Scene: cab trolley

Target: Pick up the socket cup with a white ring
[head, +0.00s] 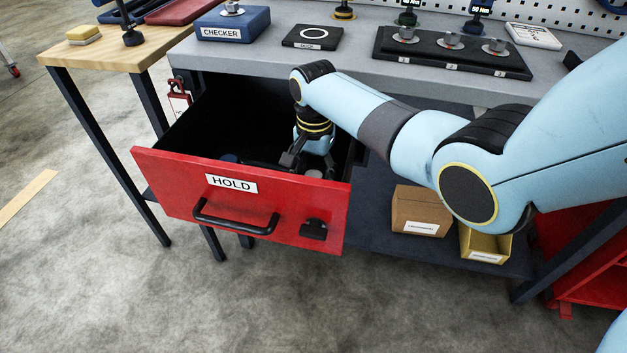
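My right arm reaches from the right into the open red drawer (160,180) marked HOLD. My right gripper (309,165) points down inside it, close behind the drawer front. Its fingertips are partly hidden by the front panel, and I cannot tell whether they hold anything. A small pale piece (313,174) shows just at the panel's top edge below the gripper. A dark bluish round thing (230,158) shows farther left in the drawer. Metal cups stand on the black tray (390,60), and one cup (232,8) is on the checker. I cannot make out a white ring on any cup.
On the grey bench are the blue CHECKER box (235,25) and a black dock plate (313,36) with a white circle. A cardboard box (420,212) and a yellow bin (485,244) are on the lower shelf. A wooden table (110,52) stands left.

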